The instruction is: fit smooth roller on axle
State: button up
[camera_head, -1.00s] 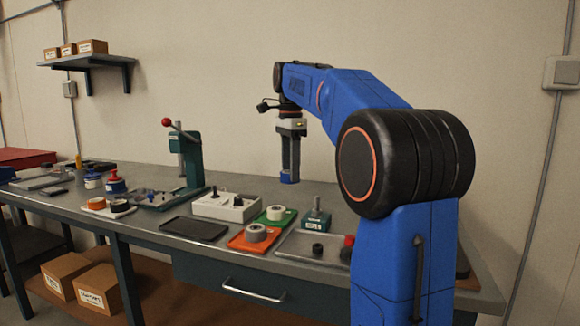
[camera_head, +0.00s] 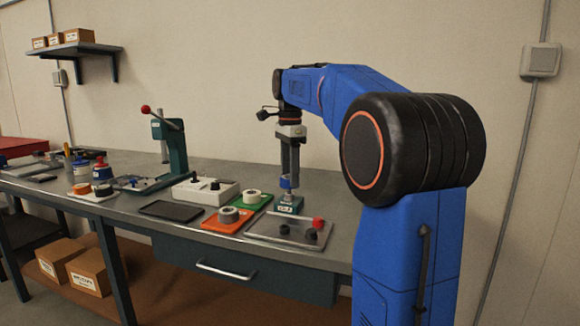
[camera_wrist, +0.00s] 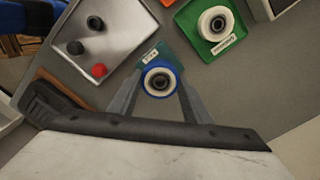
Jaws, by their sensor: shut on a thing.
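My gripper (camera_head: 289,178) is shut on a blue roller (camera_head: 286,183), pointing straight down. In the wrist view the roller (camera_wrist: 160,79) shows a blue outer ring, a pale inner ring and a dark centre, between the two fingers. The teal axle stand (camera_head: 288,208) with a white label sits on the bench directly under the gripper; its label end (camera_wrist: 150,54) shows beyond the roller in the wrist view. A short grey piece of the axle (camera_head: 289,196) shows below the roller. I cannot tell whether the axle's tip is inside the roller's bore.
A metal tray (camera_head: 262,229) with a red knob (camera_head: 318,223) and dark round parts lies in front of the stand. A green tray (camera_head: 265,203) with a cream roller, an orange tray (camera_head: 221,226) with a grey roller, and a black tray (camera_head: 171,211) lie left.

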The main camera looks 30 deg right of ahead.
jog(key=shift+f, duration=0.6)
jog(key=shift+f, duration=0.55)
dwell(1.1)
jog(key=o, duration=0.8)
jog(key=shift+r, duration=0.15)
jog(key=shift+r, duration=5.35)
